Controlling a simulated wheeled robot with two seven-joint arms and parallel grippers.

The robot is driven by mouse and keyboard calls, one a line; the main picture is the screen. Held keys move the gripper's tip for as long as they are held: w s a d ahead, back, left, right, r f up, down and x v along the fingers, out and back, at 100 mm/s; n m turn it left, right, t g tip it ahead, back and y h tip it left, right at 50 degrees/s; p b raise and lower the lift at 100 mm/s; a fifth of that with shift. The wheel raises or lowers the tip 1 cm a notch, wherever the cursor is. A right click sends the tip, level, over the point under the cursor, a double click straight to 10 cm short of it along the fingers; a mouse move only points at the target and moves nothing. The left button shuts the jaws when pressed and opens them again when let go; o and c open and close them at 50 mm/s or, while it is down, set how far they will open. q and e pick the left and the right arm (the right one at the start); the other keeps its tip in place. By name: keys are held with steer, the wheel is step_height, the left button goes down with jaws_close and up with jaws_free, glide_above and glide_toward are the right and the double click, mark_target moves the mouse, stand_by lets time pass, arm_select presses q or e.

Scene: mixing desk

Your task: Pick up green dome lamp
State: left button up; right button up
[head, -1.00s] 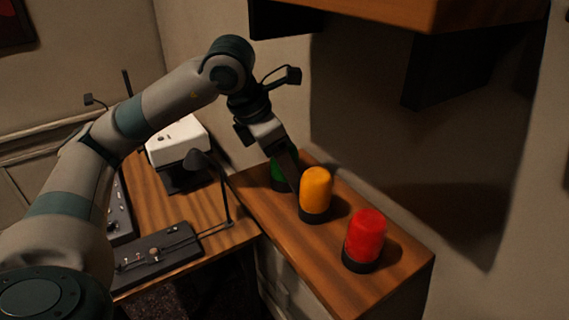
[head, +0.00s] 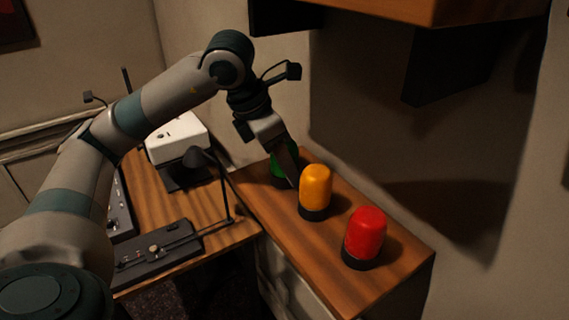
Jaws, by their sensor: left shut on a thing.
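The green dome lamp (head: 278,172) stands at the far left end of the wooden cabinet top, partly hidden behind my left gripper's finger. My left gripper (head: 290,172) points down at it from above and is shut on it. The lamp looks upright, and I cannot tell whether its base is clear of the wood. My right gripper is not in view.
An orange dome lamp (head: 315,188) stands close to the right of the green one, and a red dome lamp (head: 365,235) is nearer the front. A microphone (head: 197,157) and a white device (head: 178,138) stand on the desk. A wooden shelf (head: 400,12) hangs overhead.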

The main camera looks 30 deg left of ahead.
arm_select(q)
steer(key=shift+r, duration=0.15)
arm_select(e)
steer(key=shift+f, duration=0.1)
